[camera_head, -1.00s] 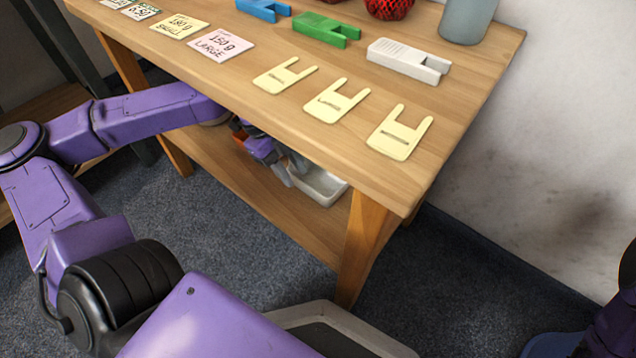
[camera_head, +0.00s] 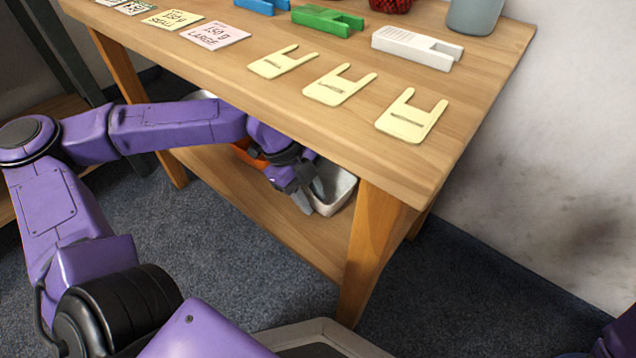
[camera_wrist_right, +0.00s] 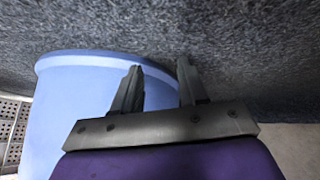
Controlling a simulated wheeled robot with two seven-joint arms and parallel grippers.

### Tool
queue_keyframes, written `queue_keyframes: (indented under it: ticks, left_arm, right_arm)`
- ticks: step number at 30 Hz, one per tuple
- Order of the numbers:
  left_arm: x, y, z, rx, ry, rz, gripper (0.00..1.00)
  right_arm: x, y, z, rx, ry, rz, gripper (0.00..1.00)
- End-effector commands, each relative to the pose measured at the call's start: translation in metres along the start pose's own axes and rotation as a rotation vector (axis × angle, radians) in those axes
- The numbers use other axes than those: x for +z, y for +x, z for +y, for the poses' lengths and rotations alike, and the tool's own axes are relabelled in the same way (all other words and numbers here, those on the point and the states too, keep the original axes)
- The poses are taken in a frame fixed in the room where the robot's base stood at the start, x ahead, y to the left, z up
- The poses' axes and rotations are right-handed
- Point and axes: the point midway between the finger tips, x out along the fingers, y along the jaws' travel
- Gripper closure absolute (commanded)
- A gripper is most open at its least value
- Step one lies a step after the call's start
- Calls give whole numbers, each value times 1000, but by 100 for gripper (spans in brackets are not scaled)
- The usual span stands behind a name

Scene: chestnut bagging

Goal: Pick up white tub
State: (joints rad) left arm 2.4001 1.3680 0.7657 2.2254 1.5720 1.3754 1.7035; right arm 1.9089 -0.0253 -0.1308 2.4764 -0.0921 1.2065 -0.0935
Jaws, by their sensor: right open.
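The white tub (camera_head: 345,188) stands on the lower shelf under the table, near the front right leg. My left gripper (camera_head: 311,196) reaches in under the tabletop at the tub's left side. Its two grey fingers are apart, one over the tub's opening and one at its left wall. They hide part of that wall, and I cannot tell whether they touch it. My right gripper (camera_wrist_right: 160,85) is open and empty in the right wrist view, in front of a light blue bin (camera_wrist_right: 75,100).
An orange container (camera_head: 248,152) sits on the lower shelf (camera_head: 235,205) left of the tub. Cream fork-shaped plates (camera_head: 412,117), green (camera_head: 325,20) and white (camera_head: 412,45) holders and price cards (camera_head: 213,36) lie on top.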

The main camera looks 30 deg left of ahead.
Motion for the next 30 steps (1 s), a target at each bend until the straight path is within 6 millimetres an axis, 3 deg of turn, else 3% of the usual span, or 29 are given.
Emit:
queue_keyframes:
  ticks: [16, 17, 19, 20, 30]
  left_arm:
    - [2, 4, 1, 0, 0, 0, 67]
    - [2, 4, 1, 0, 0, 0, 74]
    - [2, 4, 1, 0, 0, 0, 96]
    - [2, 4, 1, 0, 0, 0, 100]
    - [2, 4, 0, 0, 1, 0, 100]
  right_arm:
    - [-2, -4, 1, 0, -1, -1, 57]
    - [-2, -4, 1, 0, -1, -1, 57]
    - [-2, -4, 1, 0, -1, -1, 57]
    - [-2, -4, 1, 0, -1, -1, 57]
    - [-2, -3, 1, 0, -1, -1, 57]
